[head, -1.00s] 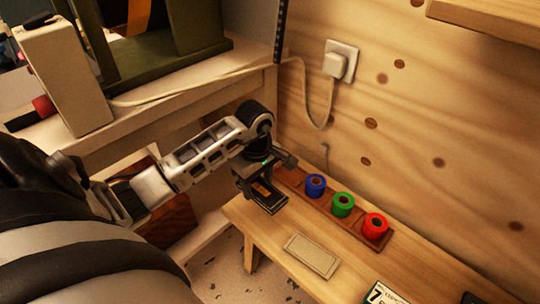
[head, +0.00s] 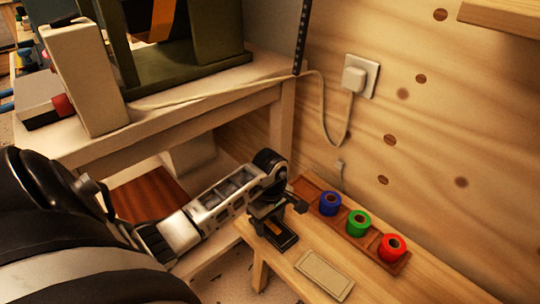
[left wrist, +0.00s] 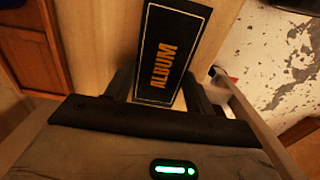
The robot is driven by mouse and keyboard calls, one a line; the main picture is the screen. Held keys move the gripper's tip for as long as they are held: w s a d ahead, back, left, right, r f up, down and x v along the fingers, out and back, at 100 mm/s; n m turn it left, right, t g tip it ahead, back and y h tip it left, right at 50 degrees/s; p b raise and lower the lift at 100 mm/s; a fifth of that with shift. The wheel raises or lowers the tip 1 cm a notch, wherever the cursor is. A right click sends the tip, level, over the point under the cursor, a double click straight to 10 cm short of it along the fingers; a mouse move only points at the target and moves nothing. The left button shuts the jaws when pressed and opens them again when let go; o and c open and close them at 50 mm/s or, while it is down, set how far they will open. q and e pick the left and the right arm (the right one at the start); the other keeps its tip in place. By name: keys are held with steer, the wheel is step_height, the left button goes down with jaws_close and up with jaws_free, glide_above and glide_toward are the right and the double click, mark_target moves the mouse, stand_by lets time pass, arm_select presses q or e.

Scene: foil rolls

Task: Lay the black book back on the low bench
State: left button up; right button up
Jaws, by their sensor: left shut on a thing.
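The black book (head: 284,241), a small dark volume with a gold label, is at the left end of the low bench (head: 375,277). My left gripper (head: 270,222) is above it and shut on its near end. I cannot tell whether the book touches the bench top. My right gripper is not in view.
A wooden tray (head: 311,190) with blue (head: 330,203), green (head: 357,222) and red (head: 392,246) rolls stands along the wall behind the book. A beige flat piece (head: 324,275) lies to its right. A white socket with a cable (head: 360,77) is on the wall.

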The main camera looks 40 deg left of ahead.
arm_select(q)
steer(key=o, duration=1)
